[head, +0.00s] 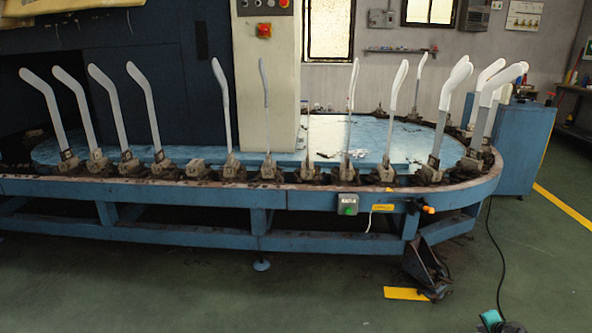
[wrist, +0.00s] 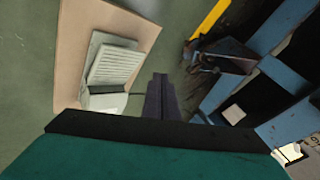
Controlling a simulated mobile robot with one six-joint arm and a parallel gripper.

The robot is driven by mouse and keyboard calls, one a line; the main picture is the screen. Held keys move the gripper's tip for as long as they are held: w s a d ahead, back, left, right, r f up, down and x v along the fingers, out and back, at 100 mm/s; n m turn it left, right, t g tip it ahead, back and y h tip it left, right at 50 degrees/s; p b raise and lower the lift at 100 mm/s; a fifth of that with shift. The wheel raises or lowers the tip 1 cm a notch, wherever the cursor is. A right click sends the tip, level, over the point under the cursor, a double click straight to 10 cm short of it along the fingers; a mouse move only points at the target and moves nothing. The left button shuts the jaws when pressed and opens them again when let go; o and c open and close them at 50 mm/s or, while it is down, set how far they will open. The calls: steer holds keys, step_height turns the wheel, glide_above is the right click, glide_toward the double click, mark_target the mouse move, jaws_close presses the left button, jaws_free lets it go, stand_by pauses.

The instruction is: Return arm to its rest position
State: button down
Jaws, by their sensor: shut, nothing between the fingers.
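My gripper (wrist: 160,80) shows in the wrist view as two dark fingers close together, shut and empty. It points down over the floor, between a tan board and the blue machine frame. The teal body behind the fingers fills the bottom of that view. In the head view only a small teal and dark part of my arm shows at the bottom right edge; the fingers cannot be made out there.
The boarding machine's blue frame (head: 180,237) carries several upright pale sock forms (head: 109,105). A dark pedal-like part (head: 427,268) stands by a yellow floor mark (head: 405,294). A ribbed pale object (wrist: 115,66) lies on the tan board (wrist: 76,55). Green floor (head: 150,295) in front is clear.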

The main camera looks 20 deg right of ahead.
steer(key=w+a+r+n+y+p, duration=0.15)
steer(key=w+a+p, duration=0.45)
steer(key=a, duration=0.6)
steer(key=w+a+r+n+y+p, duration=0.1)
steer(key=w+a+n+y+p, duration=0.15)
steer(key=w+a, duration=0.75)
steer(key=s+a+n+g+y+p, duration=0.3)
steer(key=a+p, duration=0.6)
steer(key=a, duration=1.8)
steer(key=s+a+r+n+g+p, duration=0.2)
steer(key=s+a+n+p, duration=0.15)
steer(key=s+a, duration=0.45)
steer(key=s+a+r+n+g+p, duration=0.2)
steer(key=s+a+n+p, duration=0.3)
steer(key=a, duration=0.6)
steer(key=s+r+n+g+h+p, duration=0.1)
steer(key=s+r+g, duration=0.1)
steer(key=s, duration=0.8)
steer(key=s+r+n+g+h+p, duration=0.1)
steer(key=s+r+g, duration=0.2)
steer(key=s, duration=0.7)
steer(key=shift+d+r+g+h, duration=0.15)
steer(key=shift+r+g+h, duration=0.15)
steer(key=shift+r, duration=0.45)
